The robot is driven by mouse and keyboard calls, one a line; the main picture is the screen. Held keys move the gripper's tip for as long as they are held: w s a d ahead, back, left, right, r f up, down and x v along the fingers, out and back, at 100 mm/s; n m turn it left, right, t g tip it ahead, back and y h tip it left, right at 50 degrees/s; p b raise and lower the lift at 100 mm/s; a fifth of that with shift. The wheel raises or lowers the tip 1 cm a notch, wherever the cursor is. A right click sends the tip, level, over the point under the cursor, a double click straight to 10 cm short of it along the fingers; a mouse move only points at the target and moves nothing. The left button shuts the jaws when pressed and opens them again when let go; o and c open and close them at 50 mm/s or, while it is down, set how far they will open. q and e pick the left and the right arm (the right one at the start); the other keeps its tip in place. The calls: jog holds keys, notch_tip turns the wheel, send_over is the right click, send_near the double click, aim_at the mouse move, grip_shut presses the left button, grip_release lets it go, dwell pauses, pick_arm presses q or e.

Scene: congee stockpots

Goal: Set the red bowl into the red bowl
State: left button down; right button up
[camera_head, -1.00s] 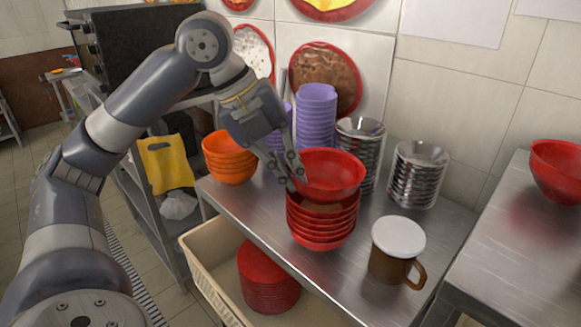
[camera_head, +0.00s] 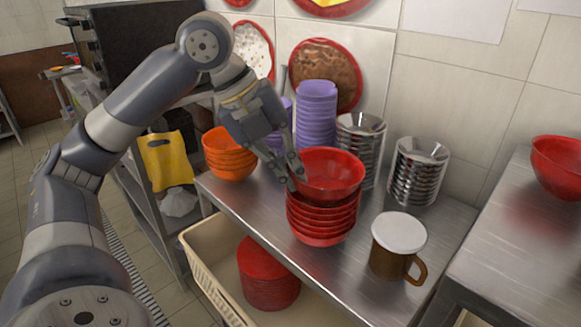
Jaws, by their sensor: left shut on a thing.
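A red bowl (camera_head: 332,180) is held by its left rim in my left gripper (camera_head: 296,172), which is shut on it. The bowl sits at the top of a stack of red bowls (camera_head: 322,222) on the steel table. Its lower part appears to be inside or touching the stack's top bowl; the contact is hidden. The held bowl looks nearly level. My right gripper is not in view.
Orange bowls (camera_head: 230,158) stand left of the stack, purple cups (camera_head: 316,115) and metal bowls (camera_head: 417,172) behind. A brown mug with a white lid (camera_head: 397,245) stands front right. Another red bowl (camera_head: 559,165) rests on the right counter (camera_head: 500,255).

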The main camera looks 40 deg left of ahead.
pick_arm(q)
jog(key=c, duration=1.7)
grip_release()
jog(key=shift+r, duration=0.1)
jog(key=v, duration=1.1)
jog(key=shift+s+r, duration=0.15)
jog(key=shift+r, duration=0.2)
jog(key=shift+a, duration=0.2)
